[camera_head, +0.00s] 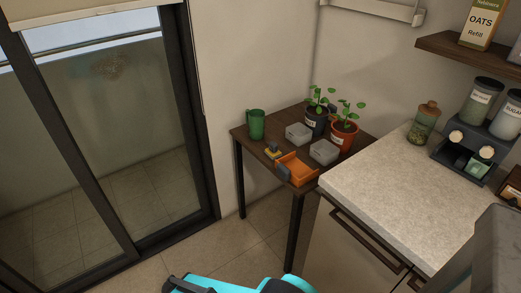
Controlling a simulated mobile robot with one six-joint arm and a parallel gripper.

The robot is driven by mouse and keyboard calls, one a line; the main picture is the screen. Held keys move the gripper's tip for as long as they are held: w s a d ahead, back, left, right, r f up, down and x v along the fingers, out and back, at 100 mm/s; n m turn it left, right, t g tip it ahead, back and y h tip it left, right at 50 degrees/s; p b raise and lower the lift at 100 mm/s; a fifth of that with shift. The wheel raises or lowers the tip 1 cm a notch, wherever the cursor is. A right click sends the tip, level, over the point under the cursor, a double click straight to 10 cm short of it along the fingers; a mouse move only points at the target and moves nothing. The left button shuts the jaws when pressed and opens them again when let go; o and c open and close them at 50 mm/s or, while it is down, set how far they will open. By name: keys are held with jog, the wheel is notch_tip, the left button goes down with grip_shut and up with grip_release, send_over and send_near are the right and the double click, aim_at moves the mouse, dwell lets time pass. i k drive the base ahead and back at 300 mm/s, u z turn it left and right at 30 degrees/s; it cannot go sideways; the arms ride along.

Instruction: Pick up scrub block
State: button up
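A small block with yellow and dark blue-grey parts (273,153) lies on the dark wooden side table (262,149), left of the orange tray (305,170). It looks like the scrub block, but it is too small to be sure. A dark grey piece (283,172) is at the tray's left front edge; I cannot tell whether it is in or beside the tray. My gripper is not in view. Teal and black parts at the bottom edge look like my own body, well short of the table.
A green mug (256,124), two grey boxes (299,133) (324,152) and two potted plants (315,121) (344,134) crowd the table. A pale counter (385,185) adjoins it on the right. A glass door (110,130) is left. Floor before the table is clear.

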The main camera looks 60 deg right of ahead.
aim_at(272, 152)
jog(key=u, duration=0.15)
jog(key=i, duration=0.9)
jog(key=z, duration=0.3)
